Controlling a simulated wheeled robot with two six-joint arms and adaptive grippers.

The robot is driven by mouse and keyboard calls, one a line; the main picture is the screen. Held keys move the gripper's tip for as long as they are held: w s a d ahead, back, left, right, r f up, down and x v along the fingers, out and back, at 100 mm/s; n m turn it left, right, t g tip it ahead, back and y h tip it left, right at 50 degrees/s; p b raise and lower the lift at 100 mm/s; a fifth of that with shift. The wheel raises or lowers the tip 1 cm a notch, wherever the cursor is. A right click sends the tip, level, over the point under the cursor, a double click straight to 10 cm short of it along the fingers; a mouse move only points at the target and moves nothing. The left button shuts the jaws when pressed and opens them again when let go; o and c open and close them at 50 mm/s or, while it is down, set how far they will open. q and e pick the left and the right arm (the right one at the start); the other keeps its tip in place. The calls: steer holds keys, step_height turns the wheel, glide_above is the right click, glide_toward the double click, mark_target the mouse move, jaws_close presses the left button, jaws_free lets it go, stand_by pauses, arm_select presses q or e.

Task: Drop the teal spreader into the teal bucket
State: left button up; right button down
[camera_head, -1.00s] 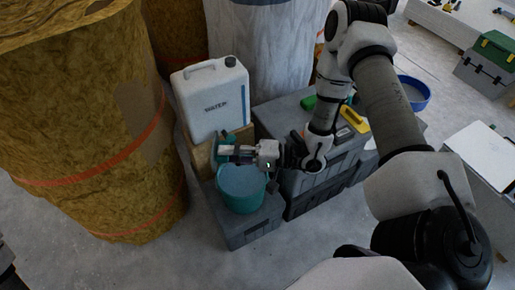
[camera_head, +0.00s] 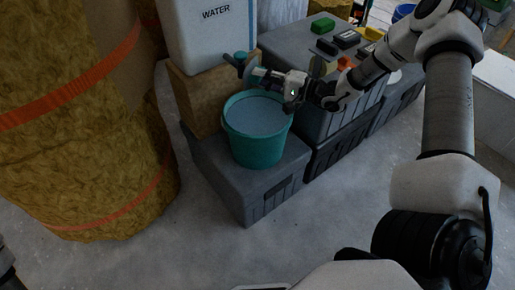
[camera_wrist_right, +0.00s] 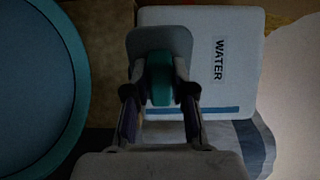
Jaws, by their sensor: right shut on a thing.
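The teal bucket (camera_head: 255,148) stands upright on a grey crate in the head view, with a pale grey-blue surface inside. My right gripper (camera_head: 262,76) is shut on the teal spreader (camera_head: 240,63), holding it near the bucket's far rim. In the right wrist view my right gripper (camera_wrist_right: 160,100) closes on the spreader's teal part (camera_wrist_right: 160,78), with a grey plate-like part (camera_wrist_right: 160,41) beyond. The bucket (camera_wrist_right: 78,90) shows at the left there, with the spreader apart to its right. My left gripper is not visible.
A white water jug (camera_head: 210,40) stands on a brown block (camera_head: 195,105) behind the bucket. Grey crates (camera_head: 235,190) carry the bucket and small tools. A large yellow-brown roll (camera_head: 95,190) with orange straps stands left. Open floor lies in front.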

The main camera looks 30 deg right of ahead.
step_height(320, 180, down, 8)
steer(key=d+b, duration=0.1)
steer(key=b, duration=0.3)
steer(key=shift+w+d+m, duration=0.2)
steer(key=shift+d+m, duration=0.1)
steer(key=c, duration=0.9)
jaws_free()
steer(key=shift+r, duration=0.15)
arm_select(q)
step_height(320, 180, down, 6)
arm_select(e)
steer(key=v, duration=0.7)
steer(key=shift+s, duration=0.25)
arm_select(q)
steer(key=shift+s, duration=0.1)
arm_select(e)
steer(key=shift+d, duration=0.1)
